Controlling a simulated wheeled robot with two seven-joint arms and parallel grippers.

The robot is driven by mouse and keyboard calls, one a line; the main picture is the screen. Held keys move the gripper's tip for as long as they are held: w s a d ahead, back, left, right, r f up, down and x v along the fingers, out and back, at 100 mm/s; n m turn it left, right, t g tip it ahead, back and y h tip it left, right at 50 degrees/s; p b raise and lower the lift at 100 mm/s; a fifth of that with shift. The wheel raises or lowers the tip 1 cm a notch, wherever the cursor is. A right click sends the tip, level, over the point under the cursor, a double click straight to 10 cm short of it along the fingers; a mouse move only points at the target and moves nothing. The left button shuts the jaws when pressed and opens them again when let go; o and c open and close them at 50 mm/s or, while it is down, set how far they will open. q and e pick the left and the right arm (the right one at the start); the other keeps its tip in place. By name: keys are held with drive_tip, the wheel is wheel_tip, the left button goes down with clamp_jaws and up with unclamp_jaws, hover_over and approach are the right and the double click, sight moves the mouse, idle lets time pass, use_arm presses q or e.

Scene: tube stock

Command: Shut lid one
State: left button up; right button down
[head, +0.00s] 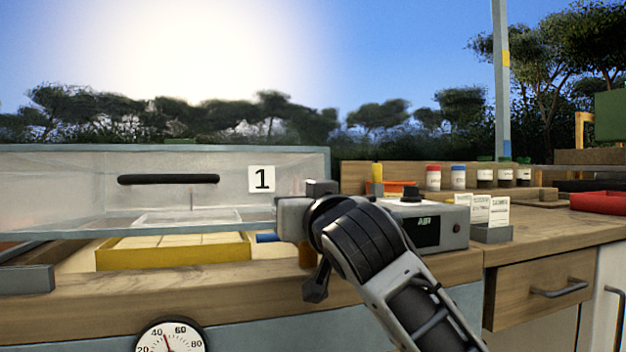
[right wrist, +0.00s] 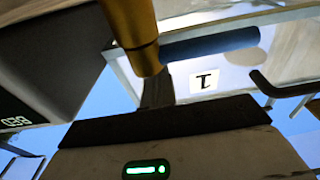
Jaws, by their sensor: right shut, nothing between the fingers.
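Lid one is a clear panel in a grey-blue frame (head: 80,190) with a black bar handle (head: 168,179) and a white label "1" (head: 262,179). It stands raised at the left of the head view, above and behind a yellow tray (head: 175,262). My right gripper (head: 290,216) is at the lid's lower right corner; whether it touches the lid I cannot tell. In the right wrist view, the gripper (right wrist: 157,90) is shut and empty, partly behind a gold cylinder (right wrist: 132,30). The handle (right wrist: 210,42) and label (right wrist: 203,78) show beyond it. My left gripper is not in view.
A grey box reading "AIR" (head: 440,228) stands right of my gripper. Several capped jars (head: 458,177) and a card holder (head: 492,233) are farther right. A red tray (head: 598,202) is at the far right. A round dial (head: 170,340) is on the bench front.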

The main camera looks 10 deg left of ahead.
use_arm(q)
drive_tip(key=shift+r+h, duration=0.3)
use_arm(e)
drive_tip(key=shift+a+f, duration=0.15)
drive_tip(key=shift+f, duration=0.7)
